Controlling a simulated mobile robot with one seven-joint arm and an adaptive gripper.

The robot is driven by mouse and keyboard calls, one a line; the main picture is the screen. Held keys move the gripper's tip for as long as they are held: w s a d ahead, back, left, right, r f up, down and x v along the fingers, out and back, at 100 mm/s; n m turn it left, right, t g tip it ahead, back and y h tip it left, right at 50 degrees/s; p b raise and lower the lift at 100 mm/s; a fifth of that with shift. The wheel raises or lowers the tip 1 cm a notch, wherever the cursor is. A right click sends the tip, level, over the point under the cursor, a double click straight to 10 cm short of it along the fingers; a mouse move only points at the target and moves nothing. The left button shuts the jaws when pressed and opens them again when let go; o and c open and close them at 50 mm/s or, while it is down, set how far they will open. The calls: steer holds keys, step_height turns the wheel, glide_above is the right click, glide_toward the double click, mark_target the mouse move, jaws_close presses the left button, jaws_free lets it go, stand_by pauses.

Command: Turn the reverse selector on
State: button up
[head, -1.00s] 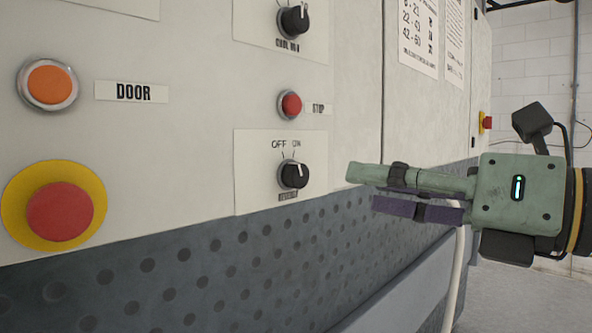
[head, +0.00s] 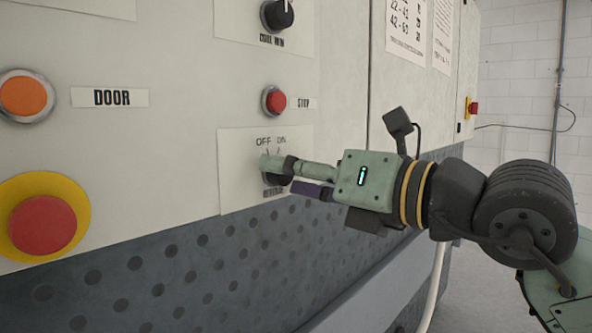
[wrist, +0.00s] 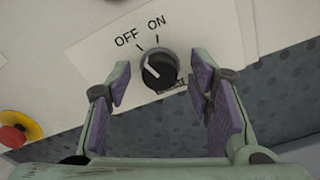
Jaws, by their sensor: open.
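The reverse selector (wrist: 162,68) is a round black knob with a white pointer line, on a white plate with OFF and ON printed above it. In the wrist view its pointer slants to the upper left, toward the OFF side. My gripper (wrist: 162,82) is open, with one purple-padded finger to the left of the knob and one to the right. A gap shows between the knob and each finger. In the head view, my gripper (head: 280,176) is at the selector plate (head: 232,170), and its fingers cover most of the knob.
A red stop button (head: 274,101) and another black knob (head: 277,15) are above the selector. An orange door button (head: 26,95) and a red emergency button on yellow (head: 42,225) are at the left. A dark dotted panel (head: 200,265) lies below.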

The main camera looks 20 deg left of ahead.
steer(key=shift+c, duration=0.5)
jaws_close()
steer(key=shift+f+m+b, duration=0.15)
steer(key=shift+m+b, duration=0.15)
steer(key=shift+b, duration=0.05)
steer(key=shift+m+b, duration=2.45)
steer(key=shift+m, duration=1.25)
